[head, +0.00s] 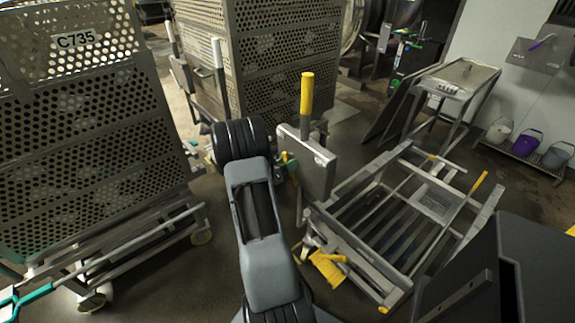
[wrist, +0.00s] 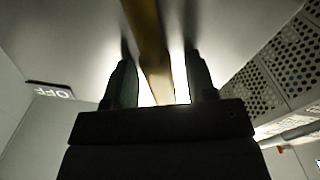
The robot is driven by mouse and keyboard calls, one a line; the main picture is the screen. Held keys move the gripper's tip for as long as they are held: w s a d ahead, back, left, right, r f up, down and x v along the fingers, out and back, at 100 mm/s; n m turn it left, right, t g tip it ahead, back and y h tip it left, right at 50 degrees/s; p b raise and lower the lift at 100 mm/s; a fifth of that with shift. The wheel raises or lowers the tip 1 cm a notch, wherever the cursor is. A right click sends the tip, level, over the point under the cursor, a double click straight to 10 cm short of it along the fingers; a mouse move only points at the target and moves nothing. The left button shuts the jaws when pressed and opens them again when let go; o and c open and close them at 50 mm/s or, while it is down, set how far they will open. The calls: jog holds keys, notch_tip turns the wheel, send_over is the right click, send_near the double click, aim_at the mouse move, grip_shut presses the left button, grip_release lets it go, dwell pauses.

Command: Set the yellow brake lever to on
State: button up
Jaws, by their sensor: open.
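The yellow brake lever (head: 307,93) stands upright at the top of a grey metal box (head: 318,172) in the middle of the head view. In the wrist view a dull yellow bar (wrist: 150,45), which looks like this lever, runs between the fingers of my gripper (wrist: 160,80). The fingers are apart, one on each side of the bar; I cannot tell whether either touches it. A dark label reading OFF (wrist: 52,91), upside down, is at the left of the wrist view. In the head view my arm hides most of my gripper. No ON label is readable.
A perforated cage cart (head: 85,120) marked C735 stands at the left, and another perforated cage (head: 285,60) stands behind. A low slatted metal frame (head: 340,240) with yellow parts lies close on the right. Buckets (head: 528,143) sit on a far-right rack. Bare floor shows between them.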

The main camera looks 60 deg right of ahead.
grip_shut()
dwell(0.4)
jog(key=shift+w, duration=0.1)
